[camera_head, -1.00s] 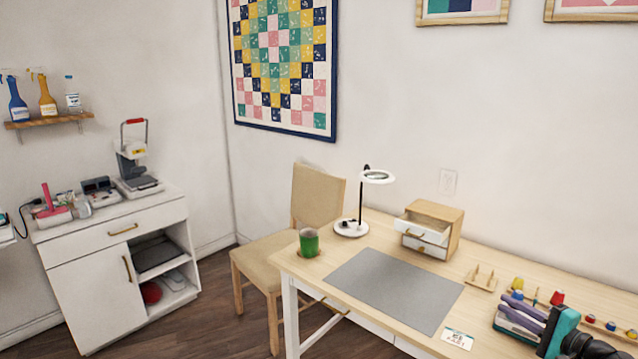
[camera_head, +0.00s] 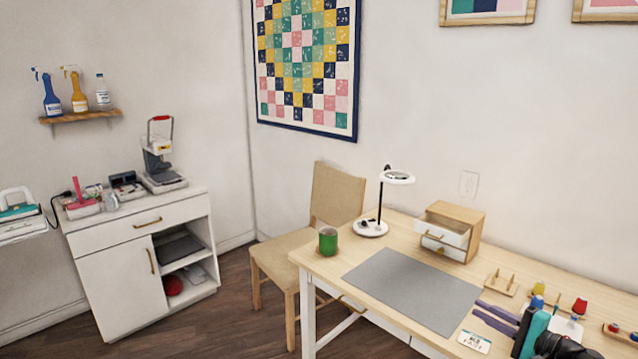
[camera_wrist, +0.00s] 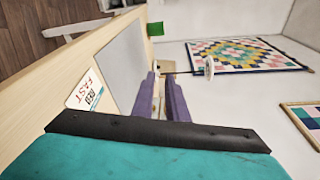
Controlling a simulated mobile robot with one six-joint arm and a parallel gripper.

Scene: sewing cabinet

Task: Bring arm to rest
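My gripper (camera_head: 478,309) is in the lower right of the head view, over the right part of the desk (camera_head: 326,269). Its two purple fingers point left in that view, with a narrow gap between them. In the wrist view the fingers (camera_wrist: 160,76) run nearly parallel, and nothing is held between them. The teal and black body of my gripper fills the bottom of the wrist view. My arm's dark part shows at the lower right edge of the head view.
On the desk are a grey mat (camera_head: 415,290), green cup (camera_head: 328,240), lamp (camera_head: 371,228), small drawer box (camera_head: 462,225) with its upper drawer pulled out, peg stand (camera_head: 501,284) and card (camera_head: 474,341). A chair (camera_head: 335,195) stands behind.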

